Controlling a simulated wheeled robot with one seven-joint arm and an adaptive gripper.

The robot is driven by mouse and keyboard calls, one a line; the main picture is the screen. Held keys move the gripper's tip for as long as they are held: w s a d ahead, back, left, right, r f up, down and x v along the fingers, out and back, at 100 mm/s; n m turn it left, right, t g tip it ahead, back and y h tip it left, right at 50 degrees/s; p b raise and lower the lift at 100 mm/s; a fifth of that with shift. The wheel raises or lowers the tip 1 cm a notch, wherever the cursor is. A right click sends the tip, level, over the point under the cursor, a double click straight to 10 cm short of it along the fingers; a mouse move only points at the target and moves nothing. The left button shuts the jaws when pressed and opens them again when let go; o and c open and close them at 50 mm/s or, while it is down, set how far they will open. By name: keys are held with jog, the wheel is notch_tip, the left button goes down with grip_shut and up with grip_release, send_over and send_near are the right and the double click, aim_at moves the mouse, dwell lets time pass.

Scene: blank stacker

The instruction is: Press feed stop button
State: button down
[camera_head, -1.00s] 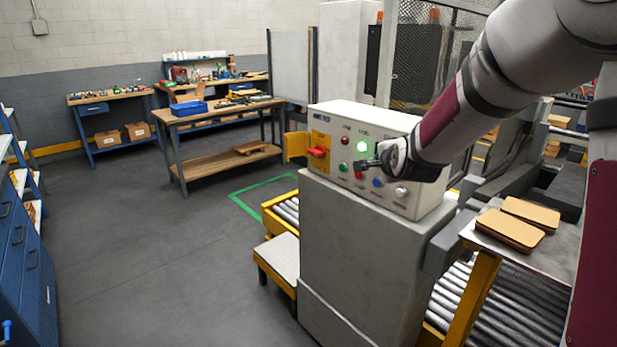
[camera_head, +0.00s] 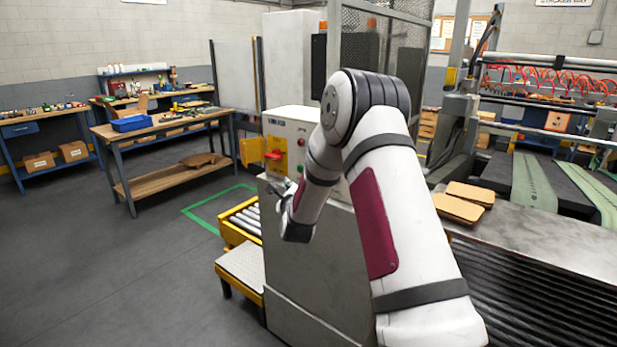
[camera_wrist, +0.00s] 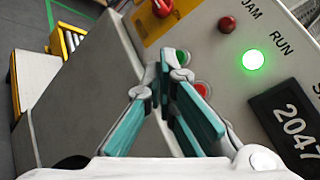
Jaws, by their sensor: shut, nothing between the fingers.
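The grey control box (camera_head: 290,118) stands on a pale pedestal, with my arm covering its right part in the head view. In the wrist view its panel (camera_wrist: 205,45) fills the upper right. A red button (camera_wrist: 203,88) with a pale ring shows just right of my fingers, partly hidden by them. Its label is not readable, so I cannot confirm it is feed stop. My gripper (camera_wrist: 165,68) is shut and empty, its tips in front of the panel near that button. I cannot tell whether they touch. In the head view my gripper (camera_head: 283,187) is small and dark.
A lit green RUN lamp (camera_wrist: 253,60) and a dark red JAM lamp (camera_wrist: 227,24) sit above the button. A red rotary handle (camera_head: 274,155) sticks out at the panel's left. A roller conveyor (camera_head: 246,219) and yellow-framed step (camera_head: 240,266) lie left of the pedestal.

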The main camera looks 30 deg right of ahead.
jog(key=w+d+b, duration=0.2)
jog(key=w+d, duration=0.1)
jog(key=d, duration=0.5)
jog(key=shift+d+b, duration=0.15)
jog(key=shift+b, duration=0.2)
jog(key=shift+d, duration=0.2)
dwell(1.3)
jog(key=shift+w+d, duration=0.1)
jog(key=shift+d, duration=0.15)
jog(key=shift+w+d+b, duration=0.15)
jog(key=shift+d+b, duration=0.2)
jog(key=shift+d, duration=0.15)
dwell(0.8)
jog(key=shift+a, duration=0.1)
jog(key=shift+s+a+p, duration=0.3)
jog(key=shift+a, duration=0.5)
jog(key=shift+a, duration=0.1)
jog(key=shift+s+a+p, duration=0.25)
jog(key=shift+s+a, duration=0.05)
jog(key=shift+a, duration=0.45)
jog(key=shift+s+a+p, duration=0.25)
jog(key=shift+a, duration=0.5)
jog(key=shift+s+a+p, duration=0.25)
jog(key=shift+s+a, duration=0.05)
jog(key=shift+a, duration=0.45)
